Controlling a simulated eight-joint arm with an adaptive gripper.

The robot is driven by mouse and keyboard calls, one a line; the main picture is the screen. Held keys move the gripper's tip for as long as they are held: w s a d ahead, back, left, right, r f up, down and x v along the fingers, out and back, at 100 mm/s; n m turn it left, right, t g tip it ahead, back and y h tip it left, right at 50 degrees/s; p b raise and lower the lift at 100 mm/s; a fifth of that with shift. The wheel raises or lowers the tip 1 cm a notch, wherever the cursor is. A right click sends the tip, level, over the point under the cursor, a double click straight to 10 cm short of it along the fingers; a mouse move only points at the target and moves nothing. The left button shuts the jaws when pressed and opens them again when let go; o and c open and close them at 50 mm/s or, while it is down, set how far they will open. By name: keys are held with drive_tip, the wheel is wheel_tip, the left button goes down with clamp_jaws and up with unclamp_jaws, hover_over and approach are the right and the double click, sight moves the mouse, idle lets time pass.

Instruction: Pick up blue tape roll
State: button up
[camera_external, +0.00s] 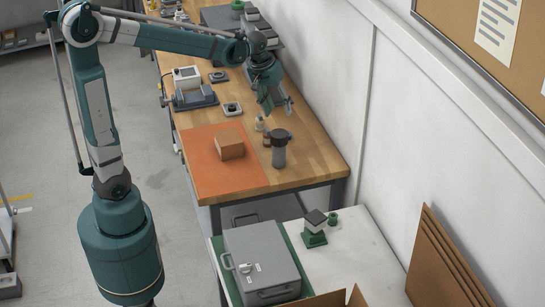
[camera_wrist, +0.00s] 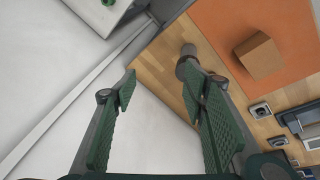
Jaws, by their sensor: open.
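I cannot make out a blue tape roll in either view. My gripper (camera_external: 277,103) is above the far right part of the wooden workbench (camera_external: 310,150), near the wall. In the wrist view my gripper (camera_wrist: 162,90) is open, with its two green ridged fingers spread and nothing between them. A grey cylinder with a dark top (camera_external: 279,150) stands on the bench below and nearer the camera. It also shows in the wrist view (camera_wrist: 187,66), partly behind the right finger.
A cardboard box (camera_external: 229,145) sits on an orange mat (camera_external: 215,178). Small bottles (camera_external: 260,124) stand near the cylinder. The white table (camera_external: 350,250) in front holds a grey case (camera_external: 262,258) and a small green round item (camera_external: 333,219). The wall (camera_external: 335,90) borders the bench's right side.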

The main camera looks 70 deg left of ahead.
drive_tip(key=w+a+f+n+g, duration=0.1)
drive_tip(key=w+a+f+n, duration=0.1)
drive_tip(key=w+a+f, duration=0.4)
drive_tip(key=w+a+f+n+g, duration=0.1)
drive_tip(key=w+a+f+n, duration=0.25)
drive_tip(key=a, duration=0.55)
drive_tip(key=w+a+f+n, duration=0.1)
drive_tip(key=a+f, duration=0.3)
drive_tip(key=f, duration=0.1)
drive_tip(key=w+a+f+n+h, duration=0.1)
drive_tip(key=a+f, duration=0.4)
drive_tip(key=w+a+f+n+g+h, duration=0.1)
drive_tip(key=w+a+f, duration=0.1)
drive_tip(key=a+f, duration=0.3)
drive_tip(key=shift+a+f+n, duration=0.1)
drive_tip(key=shift+f+n, duration=0.2)
drive_tip(key=shift+n, duration=0.05)
drive_tip(key=shift+d+f, duration=0.25)
drive_tip(key=shift+f, duration=1.05)
drive_tip(key=shift+s+d+f, duration=0.1)
drive_tip(key=shift+d+f, duration=0.1)
drive_tip(key=shift+f, duration=1.1)
drive_tip(key=shift+d+f, duration=0.2)
drive_tip(key=shift+f, duration=1.05)
